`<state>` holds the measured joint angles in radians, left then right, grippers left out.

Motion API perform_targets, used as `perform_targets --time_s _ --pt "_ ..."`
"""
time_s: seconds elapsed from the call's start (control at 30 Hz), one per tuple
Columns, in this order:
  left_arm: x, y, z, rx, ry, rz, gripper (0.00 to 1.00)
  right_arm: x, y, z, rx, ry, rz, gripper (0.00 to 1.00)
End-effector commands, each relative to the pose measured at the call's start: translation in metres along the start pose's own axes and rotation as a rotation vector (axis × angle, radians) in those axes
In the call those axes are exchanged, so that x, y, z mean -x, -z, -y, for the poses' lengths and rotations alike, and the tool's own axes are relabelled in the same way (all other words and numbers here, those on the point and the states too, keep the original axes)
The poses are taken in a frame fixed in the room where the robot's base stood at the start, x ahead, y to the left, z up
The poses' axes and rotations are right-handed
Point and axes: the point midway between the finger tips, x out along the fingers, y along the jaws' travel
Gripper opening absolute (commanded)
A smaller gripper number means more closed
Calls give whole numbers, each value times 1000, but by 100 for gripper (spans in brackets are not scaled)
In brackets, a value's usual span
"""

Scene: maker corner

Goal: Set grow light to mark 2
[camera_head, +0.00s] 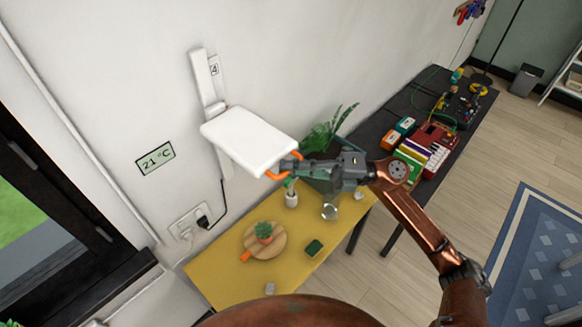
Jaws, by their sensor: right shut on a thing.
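The grow light (248,139) is a flat white panel that stands out from an upright white rail (204,80) on the wall. A small plate with the number 4 (214,70) is beside the upper rail, above the panel; no other mark can be read. My right gripper (283,167), with orange fingertips, is shut on the near right edge of the grow light. The panel hides part of the rail. My left gripper is not in view.
A large planter (324,178) stands behind my right gripper. A dark bench (402,103) with several tools is further right.

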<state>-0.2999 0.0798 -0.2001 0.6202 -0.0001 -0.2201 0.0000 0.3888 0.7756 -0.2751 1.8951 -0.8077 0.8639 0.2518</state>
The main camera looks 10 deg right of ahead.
Motion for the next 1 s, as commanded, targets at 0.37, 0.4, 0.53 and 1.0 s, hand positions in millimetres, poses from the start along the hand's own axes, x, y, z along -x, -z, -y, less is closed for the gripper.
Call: perform_targets --time_s 0.37,0.4,0.53,1.0 --pt "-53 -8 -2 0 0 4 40 9 9 70 -3 4 0 0" --pt "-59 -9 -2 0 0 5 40 10 10 78 -4 4 0 0" --pt "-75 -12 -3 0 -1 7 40 13 13 100 -3 3 0 0" --pt "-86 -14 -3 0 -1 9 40 15 15 117 0 2 0 0"
